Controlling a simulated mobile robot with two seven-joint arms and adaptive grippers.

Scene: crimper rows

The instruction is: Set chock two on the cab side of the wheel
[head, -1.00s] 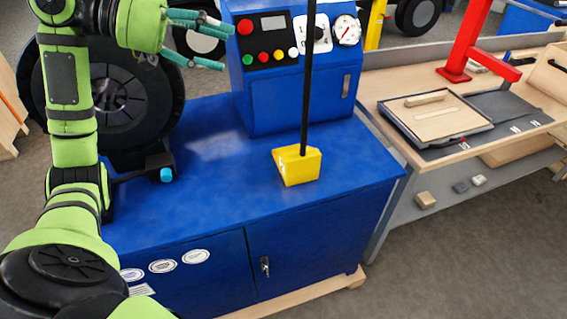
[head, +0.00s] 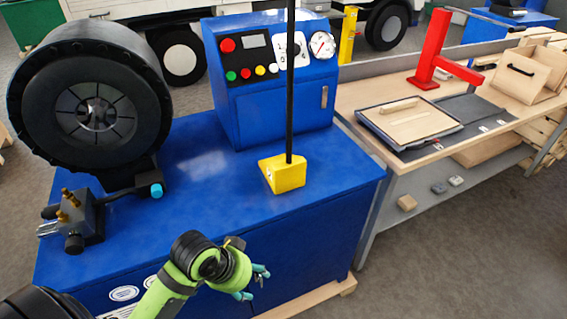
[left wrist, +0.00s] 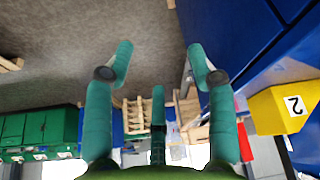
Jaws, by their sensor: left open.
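Chock two is a yellow wedge (head: 284,174) with a tall black rod handle (head: 291,85). It stands on the blue bench top. In the left wrist view, the yellow chock (left wrist: 280,108) shows a "2" at the right edge. My left gripper (head: 256,284) is in front of the bench, below and nearer than the chock. Its teal fingers are spread open and empty in the left wrist view (left wrist: 160,68). A white truck stands behind, with one wheel (head: 180,57) at left and another (head: 387,25) further right. My right gripper is not in view.
A black round crimper head (head: 92,95) stands on the bench's left, with a blue control box (head: 272,100) behind the chock. A wooden workbench (head: 365,97) with a red stand (head: 432,50) is at right. Grey floor is open at lower right.

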